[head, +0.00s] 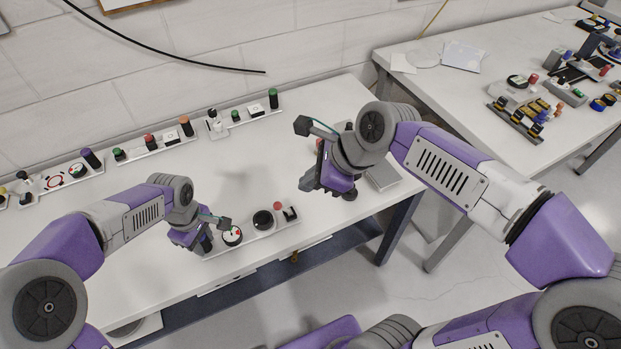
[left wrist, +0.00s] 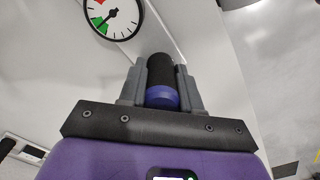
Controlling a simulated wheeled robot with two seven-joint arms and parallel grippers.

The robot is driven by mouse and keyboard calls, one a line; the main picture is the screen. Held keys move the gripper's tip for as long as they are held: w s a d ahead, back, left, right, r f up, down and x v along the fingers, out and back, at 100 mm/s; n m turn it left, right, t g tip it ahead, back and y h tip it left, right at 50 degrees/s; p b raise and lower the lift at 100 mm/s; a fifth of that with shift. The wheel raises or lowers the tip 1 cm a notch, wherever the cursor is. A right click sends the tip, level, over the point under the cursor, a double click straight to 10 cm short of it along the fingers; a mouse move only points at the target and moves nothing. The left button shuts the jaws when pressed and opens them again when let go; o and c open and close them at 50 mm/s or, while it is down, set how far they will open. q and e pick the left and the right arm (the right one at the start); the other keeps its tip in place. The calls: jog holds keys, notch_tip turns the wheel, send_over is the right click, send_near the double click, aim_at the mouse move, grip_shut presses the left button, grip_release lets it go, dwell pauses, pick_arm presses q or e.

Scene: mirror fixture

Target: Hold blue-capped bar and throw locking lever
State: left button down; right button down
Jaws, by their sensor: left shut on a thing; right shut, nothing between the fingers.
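My left gripper (head: 204,243) is at the left end of the near panel strip. In the left wrist view its two grey fingers are shut on the blue-capped bar (left wrist: 162,97), a black cylinder with a blue end. The bar is mostly hidden in the head view. My right gripper (head: 347,192) is shut and empty, at the right part of the table. It hides part of what stands behind it. A small black lever-like part (head: 290,213) is at the right end of the near strip; I cannot tell whether it is the locking lever.
A dial gauge (head: 232,236) is just right of my left gripper and also shows in the left wrist view (left wrist: 113,18). A black round knob (head: 263,220) and a red knob (head: 278,206) share that strip. More control strips line the back. The table's middle is clear.

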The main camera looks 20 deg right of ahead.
pick_arm(q)
jog(key=c, duration=0.7)
grip_release()
jog(key=shift+r, duration=0.1)
